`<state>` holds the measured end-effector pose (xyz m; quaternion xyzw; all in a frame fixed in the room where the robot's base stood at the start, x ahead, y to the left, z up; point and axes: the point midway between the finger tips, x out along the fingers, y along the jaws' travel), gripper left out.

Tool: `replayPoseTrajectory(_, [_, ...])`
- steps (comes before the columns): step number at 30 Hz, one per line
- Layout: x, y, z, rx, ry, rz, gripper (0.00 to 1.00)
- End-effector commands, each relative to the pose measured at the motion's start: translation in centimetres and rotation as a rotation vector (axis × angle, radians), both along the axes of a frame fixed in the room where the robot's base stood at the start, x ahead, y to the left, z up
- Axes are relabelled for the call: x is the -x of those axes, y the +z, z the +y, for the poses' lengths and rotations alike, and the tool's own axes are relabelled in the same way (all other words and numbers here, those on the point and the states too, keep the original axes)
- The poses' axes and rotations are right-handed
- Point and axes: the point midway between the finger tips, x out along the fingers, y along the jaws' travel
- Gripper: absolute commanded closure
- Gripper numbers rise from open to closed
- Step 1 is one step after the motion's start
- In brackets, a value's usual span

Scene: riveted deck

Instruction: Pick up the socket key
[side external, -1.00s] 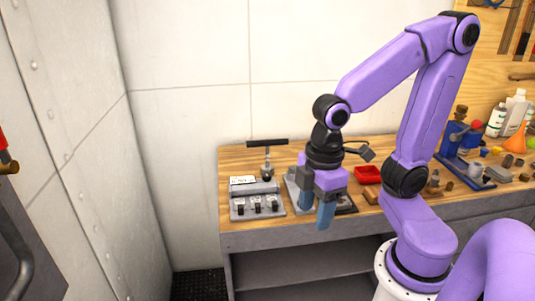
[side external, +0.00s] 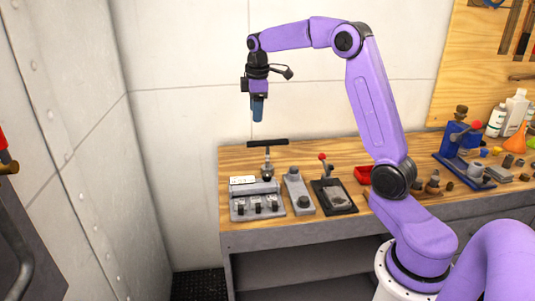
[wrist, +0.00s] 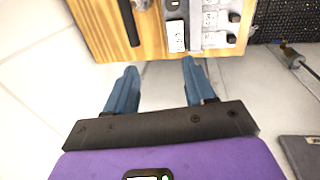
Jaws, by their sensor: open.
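The socket key (side external: 267,142) appears as a T-shaped tool with a long black crossbar and a short metal shank. It stands upright at the back of a grey switch panel (side external: 257,205) on the wooden bench. In the wrist view its black bar (wrist: 128,22) is at the top, left of centre, beyond my fingertips. My gripper (side external: 258,112) hangs above the key, pointing down, with a clear gap between. In the wrist view my gripper's blue fingers (wrist: 160,82) are apart with nothing between them. The key's lower end is hidden.
A grey block with a knob (side external: 297,190) and a dark plate with a red-tipped lever (side external: 333,195) stand right of the panel. A red tray (side external: 364,174) sits farther right. The wall (side external: 190,130) is behind the bench. The bench's left end is close by.

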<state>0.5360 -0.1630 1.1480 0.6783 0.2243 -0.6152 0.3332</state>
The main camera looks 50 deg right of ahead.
Motion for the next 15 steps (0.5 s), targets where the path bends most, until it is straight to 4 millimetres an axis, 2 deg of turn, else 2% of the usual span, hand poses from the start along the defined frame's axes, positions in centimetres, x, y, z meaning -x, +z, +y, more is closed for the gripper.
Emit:
replayPoseTrajectory(1, [-0.4,0.0,-2.0,0.008,-0.016,0.001,0.46])
replayPoseTrajectory(3, [-0.8,0.0,-4.1,0.017,-0.027,0.000,0.46])
replayPoseTrajectory(6, [-0.9,0.1,-6.0,0.025,-0.035,0.001,0.46])
replayPoseTrajectory(11, [-1.0,-0.7,-7.0,0.028,-0.040,0.004,0.46])
replayPoseTrajectory(15, [-1.3,-3.0,-7.2,0.028,-0.039,0.006,0.46])
